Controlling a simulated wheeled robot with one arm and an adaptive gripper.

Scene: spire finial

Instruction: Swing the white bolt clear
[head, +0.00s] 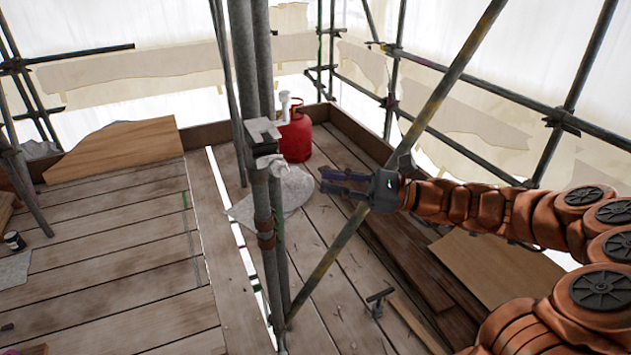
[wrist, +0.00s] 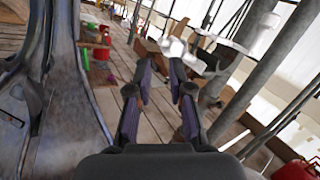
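The white bolt (head: 285,104) shows in the head view as a small white upright piece with a knob. It is beside a pale grey-white bracket (head: 262,130) on the scaffold poles. In the wrist view the bolt (wrist: 176,47) lies just beyond the fingertips, with the bracket (wrist: 228,45) to its right. My gripper (head: 325,180) is to the right of the poles and lower in the picture than the bolt. Its two purple-padded fingers are apart with nothing between them; they also show in the wrist view (wrist: 161,68). I see no contact with the bolt.
A diagonal pole (head: 420,118) crosses the picture close to my gripper. Upright poles (head: 265,215) stand left of it. A red gas cylinder (head: 296,138) stands behind the bolt. A grey sheet (head: 278,195) and loose boards (head: 495,262) lie on the plank deck.

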